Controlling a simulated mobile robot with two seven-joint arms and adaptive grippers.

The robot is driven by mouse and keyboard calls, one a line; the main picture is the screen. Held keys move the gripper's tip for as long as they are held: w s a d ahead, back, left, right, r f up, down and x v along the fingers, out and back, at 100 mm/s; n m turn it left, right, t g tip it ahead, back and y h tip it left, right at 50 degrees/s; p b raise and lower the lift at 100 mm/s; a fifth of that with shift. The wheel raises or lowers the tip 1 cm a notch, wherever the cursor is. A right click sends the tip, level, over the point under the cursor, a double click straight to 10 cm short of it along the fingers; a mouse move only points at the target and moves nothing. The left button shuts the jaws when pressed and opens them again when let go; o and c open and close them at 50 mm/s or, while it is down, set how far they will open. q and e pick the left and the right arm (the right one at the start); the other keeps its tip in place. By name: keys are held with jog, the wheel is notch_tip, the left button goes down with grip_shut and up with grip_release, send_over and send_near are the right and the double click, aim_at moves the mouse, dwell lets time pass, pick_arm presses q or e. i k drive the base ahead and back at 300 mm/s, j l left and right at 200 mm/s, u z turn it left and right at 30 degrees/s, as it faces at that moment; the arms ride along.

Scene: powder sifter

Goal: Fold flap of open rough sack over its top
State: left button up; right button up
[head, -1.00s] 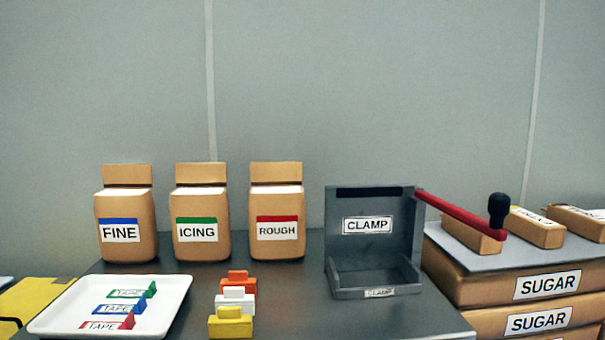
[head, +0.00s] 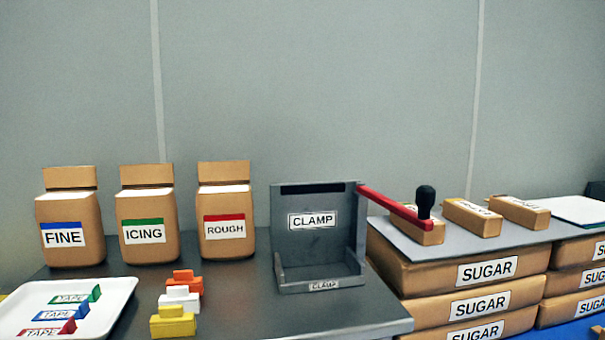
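The rough sack (head: 226,242) is a brown paper sack with a red-topped ROUGH label. It stands upright on the dark table, rightmost of three similar sacks. Its flap (head: 223,173) stands up at the back, above a pale top edge. The icing sack (head: 147,246) with a green-topped label and the fine sack (head: 68,249) with a blue-topped label stand to its left, their flaps also up. Neither of my grippers is in view.
A grey clamp (head: 316,250) with a red, black-knobbed lever (head: 394,209) stands right of the rough sack. A white tray (head: 112,318) with tape pieces and several small blocks (head: 173,321) are in front. Stacked sugar bags (head: 487,271) stand at right. Dark table (head: 262,312) is bare before the clamp.

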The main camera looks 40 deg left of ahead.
aim_at(233, 173)
jog(key=k+j, duration=0.15)
jog(key=j, duration=0.25)
jog(key=k+j, duration=0.1)
jog(key=j, duration=0.3)
jog(key=k+j, duration=0.15)
jog(key=j, duration=0.25)
jog(key=k+j+z, duration=0.1)
jog(key=j, duration=0.3)
jog(key=k+j, duration=0.2)
jog(key=j, duration=0.15)
